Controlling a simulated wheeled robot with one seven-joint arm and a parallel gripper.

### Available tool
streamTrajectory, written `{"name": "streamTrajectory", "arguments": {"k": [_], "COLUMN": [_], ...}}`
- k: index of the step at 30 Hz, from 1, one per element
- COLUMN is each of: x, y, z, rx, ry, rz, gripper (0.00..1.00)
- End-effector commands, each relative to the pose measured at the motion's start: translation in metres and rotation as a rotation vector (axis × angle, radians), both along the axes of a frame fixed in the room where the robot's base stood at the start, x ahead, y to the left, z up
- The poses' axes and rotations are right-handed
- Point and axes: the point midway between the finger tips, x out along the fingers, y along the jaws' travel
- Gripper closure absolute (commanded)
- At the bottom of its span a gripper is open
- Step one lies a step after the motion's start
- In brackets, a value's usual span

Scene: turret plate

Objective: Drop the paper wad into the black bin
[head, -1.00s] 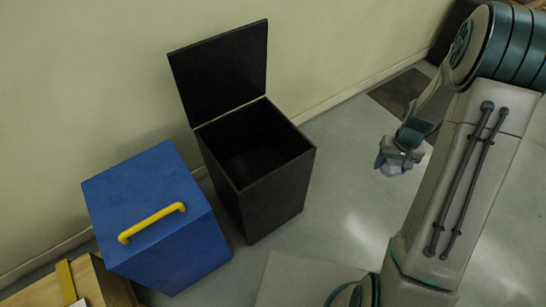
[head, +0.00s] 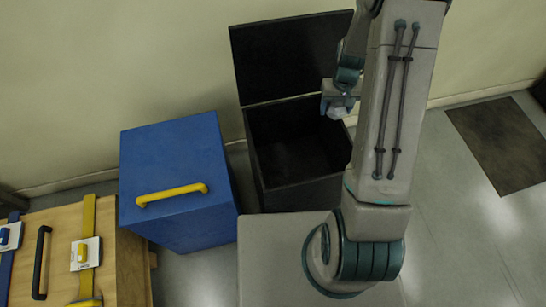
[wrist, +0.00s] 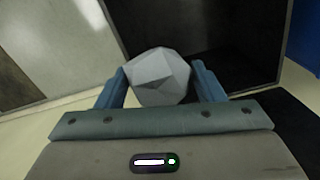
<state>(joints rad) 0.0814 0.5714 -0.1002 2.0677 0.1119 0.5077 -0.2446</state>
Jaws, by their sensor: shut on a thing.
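The black bin (head: 262,165) stands against the wall with its lid (head: 290,60) raised and its dark inside open. My gripper (head: 338,104) is at the right part of the bin's opening in the head view. It is shut on the pale grey, faceted paper wad (wrist: 160,77), which shows between the two blue fingers in the wrist view. The wad also shows in the head view (head: 338,112). In the wrist view the bin's dark opening (wrist: 215,45) lies behind and to the right of the wad. My arm hides the bin's right side.
A blue box (head: 180,220) with a yellow handle (head: 172,194) stands left of the bin. A wooden table (head: 130,270) with handles and small fixtures is at the lower left. A dark mat (head: 500,145) lies on clear floor at the right.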

Motion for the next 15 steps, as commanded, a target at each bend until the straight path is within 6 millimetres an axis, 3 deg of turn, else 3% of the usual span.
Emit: {"name": "streamTrajectory", "arguments": {"k": [5,15], "x": [0.002,0.008], "y": [0.013,0.059], "z": [-0.030,-0.090], "rx": [0.001,0.002], "ry": [0.000,-0.001], "rz": [-0.048,-0.212], "gripper": [0.59,0.59]}}
